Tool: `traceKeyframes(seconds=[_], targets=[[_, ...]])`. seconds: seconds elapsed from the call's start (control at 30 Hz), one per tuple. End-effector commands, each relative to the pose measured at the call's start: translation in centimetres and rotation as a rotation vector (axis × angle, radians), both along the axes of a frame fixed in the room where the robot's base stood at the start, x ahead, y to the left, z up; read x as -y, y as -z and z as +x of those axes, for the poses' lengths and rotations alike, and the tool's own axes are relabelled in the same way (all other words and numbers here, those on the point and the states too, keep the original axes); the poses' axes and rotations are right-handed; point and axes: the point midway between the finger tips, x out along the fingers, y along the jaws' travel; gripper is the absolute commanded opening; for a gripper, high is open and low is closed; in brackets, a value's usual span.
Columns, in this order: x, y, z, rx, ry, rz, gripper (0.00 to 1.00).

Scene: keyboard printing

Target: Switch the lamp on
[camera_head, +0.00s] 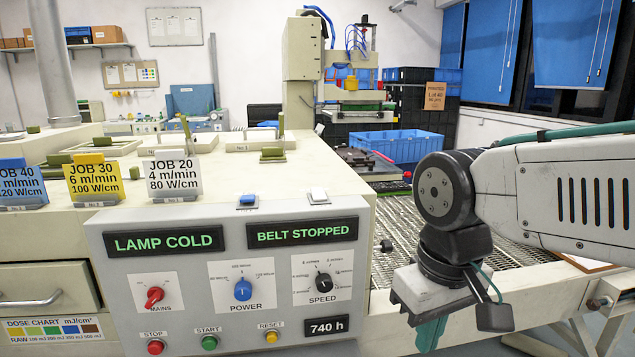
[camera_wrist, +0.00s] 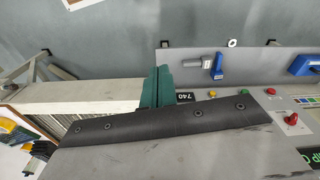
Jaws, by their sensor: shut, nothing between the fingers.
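The grey control panel (camera_head: 235,320) stands left of my gripper in the head view. Its lamp display (camera_head: 164,240) reads LAMP COLD. Below sit the red MAINS knob (camera_head: 154,297), blue POWER knob (camera_head: 243,290) and black SPEED knob (camera_head: 323,282). The red STOP (camera_head: 155,347), green START (camera_head: 209,342) and yellow RESET (camera_head: 271,336) buttons line the lower edge. My gripper (camera_head: 430,332) points down, right of the panel, its teal fingers partly cut off below. In the wrist view the shut fingers (camera_wrist: 157,88) are empty beside the 740 counter (camera_wrist: 185,96); the green button (camera_wrist: 243,92) also shows there.
A second display (camera_head: 302,232) reads BELT STOPPED. The mesh belt (camera_head: 420,235) runs behind my arm. Job cards (camera_head: 92,179) stand on the left.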

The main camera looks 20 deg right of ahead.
Motion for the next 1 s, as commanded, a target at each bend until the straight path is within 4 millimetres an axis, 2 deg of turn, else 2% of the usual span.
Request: traceKeyframes(seconds=[0.27,0.6,0.7,0.83,0.9,1.0], targets=[[-0.8,-6.1,10.0,-0.016,-0.010,-0.007,0.00],[-2.4,-14.8,24.7,0.020,0.046,-0.016,0.00],[-3.0,-17.4,28.6,0.041,0.073,-0.016,0.00],[-3.4,-20.5,31.9,0.074,0.110,-0.013,0.00],[-3.4,-22.1,32.9,0.092,0.130,-0.012,0.00],[-3.4,-24.3,33.2,0.119,0.154,-0.007,0.00]])
